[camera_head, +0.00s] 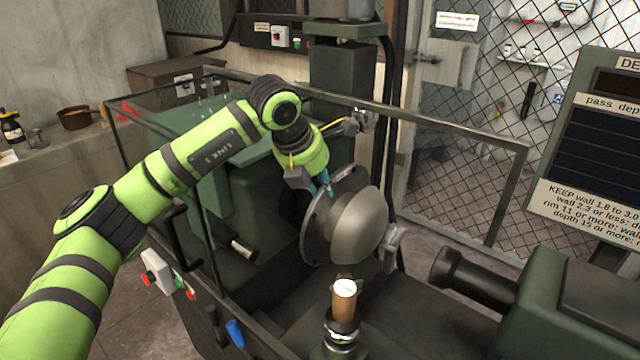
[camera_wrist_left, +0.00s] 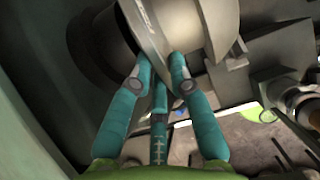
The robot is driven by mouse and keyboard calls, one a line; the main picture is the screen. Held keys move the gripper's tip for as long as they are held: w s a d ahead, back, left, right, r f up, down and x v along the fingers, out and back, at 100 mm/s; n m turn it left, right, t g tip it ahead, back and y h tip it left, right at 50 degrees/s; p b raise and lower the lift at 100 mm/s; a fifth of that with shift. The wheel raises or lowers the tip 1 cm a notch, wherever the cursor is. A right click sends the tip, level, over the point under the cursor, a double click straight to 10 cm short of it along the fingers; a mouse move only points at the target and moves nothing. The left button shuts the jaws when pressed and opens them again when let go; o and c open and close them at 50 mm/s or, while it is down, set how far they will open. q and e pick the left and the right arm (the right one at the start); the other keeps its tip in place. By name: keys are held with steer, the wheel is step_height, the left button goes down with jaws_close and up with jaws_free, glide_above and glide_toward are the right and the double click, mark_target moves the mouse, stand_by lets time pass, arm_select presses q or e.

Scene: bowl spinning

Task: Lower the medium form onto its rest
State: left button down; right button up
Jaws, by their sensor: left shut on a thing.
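The form (camera_head: 360,225) is a smooth grey dome with a wide flange, in the middle of the head view. It is tilted with the dome facing right, inside the green machine. My left gripper (camera_head: 327,186) reaches it from the upper left and is shut on the flange edge with teal fingers. In the left wrist view the fingers (camera_wrist_left: 164,70) close around the edge of the grey form (camera_wrist_left: 195,25). Whether the form touches the machine's spindle behind it is hidden. I cannot make out its rest. My right gripper is not in view.
A post with a wooden, pale-topped piece (camera_head: 344,305) stands in front of the form. A dark cylinder (camera_head: 470,275) points in from the right. A guard rail (camera_head: 460,130) runs behind. A sign board (camera_head: 600,150) stands at the right.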

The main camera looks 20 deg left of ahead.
arm_select(q)
steer(key=shift+w+d+r+p, duration=0.15)
steer(key=shift+r+p, duration=0.15)
steer(key=shift+r, duration=0.6)
steer(key=shift+r+p, duration=0.35)
steer(key=shift+p, duration=0.05)
steer(key=shift+r, duration=0.35)
steer(key=shift+r+p, duration=0.15)
steer(key=shift+p, duration=0.15)
step_height(320, 180, up, 13)
steer(key=p, duration=0.9)
steer(key=shift+r, duration=0.15)
stand_by(0.8)
